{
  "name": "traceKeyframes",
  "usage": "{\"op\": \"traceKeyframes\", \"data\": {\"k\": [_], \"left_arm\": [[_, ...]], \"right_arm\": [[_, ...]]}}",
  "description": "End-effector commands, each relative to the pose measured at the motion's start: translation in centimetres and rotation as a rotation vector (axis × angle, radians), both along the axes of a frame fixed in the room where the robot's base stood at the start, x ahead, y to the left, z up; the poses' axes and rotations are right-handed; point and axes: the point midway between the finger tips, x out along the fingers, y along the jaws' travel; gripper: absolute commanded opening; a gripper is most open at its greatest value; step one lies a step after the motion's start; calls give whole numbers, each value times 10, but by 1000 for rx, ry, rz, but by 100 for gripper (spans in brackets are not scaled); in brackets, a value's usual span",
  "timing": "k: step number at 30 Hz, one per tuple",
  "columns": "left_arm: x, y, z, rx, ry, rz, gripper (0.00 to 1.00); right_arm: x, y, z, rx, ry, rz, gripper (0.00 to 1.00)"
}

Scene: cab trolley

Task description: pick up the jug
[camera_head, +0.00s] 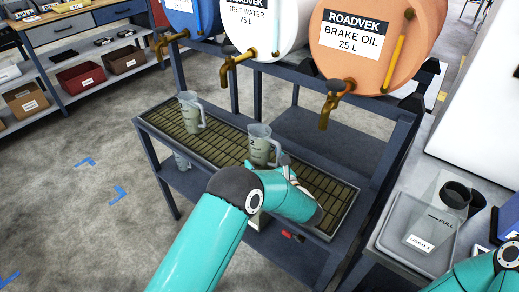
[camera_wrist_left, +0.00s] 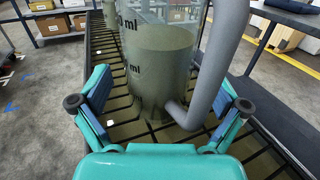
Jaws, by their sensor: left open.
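A clear grey jug (camera_head: 260,145) stands upright on the slatted drip grate (camera_head: 222,141) of the drum rack, in the middle of the head view. My left gripper (camera_head: 284,166) is right beside it, on its near right side, partly hidden by my arm. In the left wrist view the jug (camera_wrist_left: 160,62) rises between the two spread fingers of the open gripper (camera_wrist_left: 160,105), with its thick grey handle (camera_wrist_left: 222,60) toward the right. Its top is cut off there. A second similar jug (camera_head: 190,112) stands further left on the grate. My right gripper is out of view.
Blue, white and orange drums (camera_head: 362,40) with brass taps (camera_head: 331,103) hang above the grate. Shelves with bins (camera_head: 80,77) stand at upper left. The floor at left is clear.

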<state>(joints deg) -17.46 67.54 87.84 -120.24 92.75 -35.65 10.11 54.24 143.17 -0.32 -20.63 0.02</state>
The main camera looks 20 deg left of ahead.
Motion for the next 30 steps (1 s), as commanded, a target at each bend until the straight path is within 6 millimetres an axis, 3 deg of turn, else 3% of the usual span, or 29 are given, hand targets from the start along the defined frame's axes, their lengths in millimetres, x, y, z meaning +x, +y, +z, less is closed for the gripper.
{"op": "traceKeyframes", "data": {"k": [8,21,30], "left_arm": [[3,2,-1,1,1,-1,99],[3,3,1,1,-2,0,31],[3,3,3,1,-2,0,31]], "right_arm": [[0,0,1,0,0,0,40],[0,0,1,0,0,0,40],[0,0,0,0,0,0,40]]}}
